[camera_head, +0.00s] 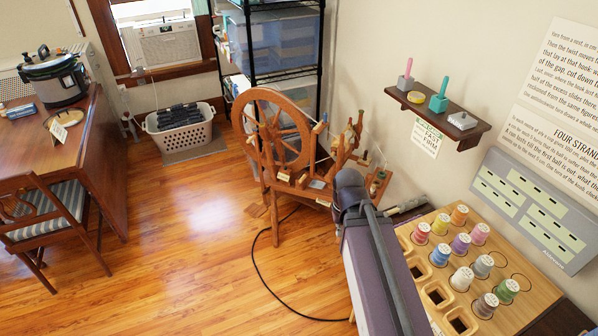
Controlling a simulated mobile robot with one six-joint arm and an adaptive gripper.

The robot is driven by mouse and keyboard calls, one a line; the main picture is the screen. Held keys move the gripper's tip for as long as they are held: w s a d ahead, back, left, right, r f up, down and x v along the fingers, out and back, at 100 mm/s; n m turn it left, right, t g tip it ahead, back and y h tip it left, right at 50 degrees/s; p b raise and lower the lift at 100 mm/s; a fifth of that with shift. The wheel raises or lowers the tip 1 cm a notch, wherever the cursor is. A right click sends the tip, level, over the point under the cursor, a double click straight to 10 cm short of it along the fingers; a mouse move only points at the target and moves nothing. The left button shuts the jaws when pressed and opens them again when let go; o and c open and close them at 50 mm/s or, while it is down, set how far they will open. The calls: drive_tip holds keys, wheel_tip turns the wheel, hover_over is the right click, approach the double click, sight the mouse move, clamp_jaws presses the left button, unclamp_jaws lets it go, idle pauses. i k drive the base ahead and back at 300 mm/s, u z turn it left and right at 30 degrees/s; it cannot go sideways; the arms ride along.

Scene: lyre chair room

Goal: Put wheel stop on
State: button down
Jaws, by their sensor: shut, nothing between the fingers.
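A wooden spinning wheel (272,131) stands upright on the floor in the middle of the view, with its big spoked wheel at the left and its spindle parts at the right. I cannot make out which thing is the wheel stop. On the wall shelf (436,111) stand a grey block with a pink handle (406,78), a teal block with an upright handle (439,98), and a low grey block (462,121). My arm reaches up from the bottom edge and hides part of the spinning wheel's right side. My gripper's fingers do not show.
A wooden rack (535,289) with several thread spools stands at the lower right. A desk (72,140) and striped chair (45,215) stand at the left. A laundry basket (181,138) and dark shelving (270,45) are behind. A black cable (262,272) crosses otherwise clear floor.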

sight(303, 177)
drive_tip(key=u, duration=0.4)
drive_tip(key=i, duration=1.1)
drive_tip(key=u, duration=0.35)
